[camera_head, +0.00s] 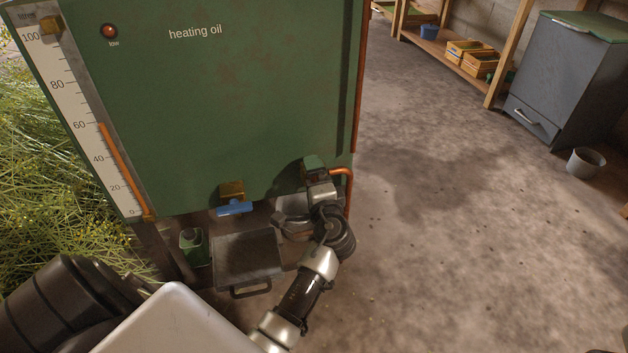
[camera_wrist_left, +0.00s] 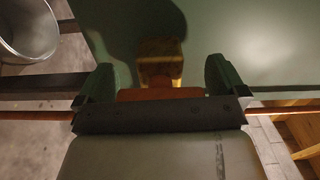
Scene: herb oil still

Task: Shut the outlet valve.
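The green heating oil tank (camera_head: 235,95) fills the upper left of the head view. A brass valve (camera_head: 232,189) with a blue handle (camera_head: 235,208) sits at its lower edge. My left gripper (camera_head: 315,170) is right of it, at the tank's lower right corner, hiding most of what it faces. In the left wrist view my left gripper (camera_wrist_left: 160,78) has its green fingers wide apart. Between them are a brass fitting (camera_wrist_left: 160,58) and an orange-red handle (camera_wrist_left: 160,95). Contact with the fingers cannot be told. Which valve is the outlet is not labelled. My right gripper is not in view.
A copper pipe (camera_head: 346,180) runs beside my gripper. A dark tray (camera_head: 248,258) and a green can (camera_head: 192,246) stand below the tank. A metal pail (camera_wrist_left: 28,28) shows in the wrist view. Herbs (camera_head: 45,150) lie left.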

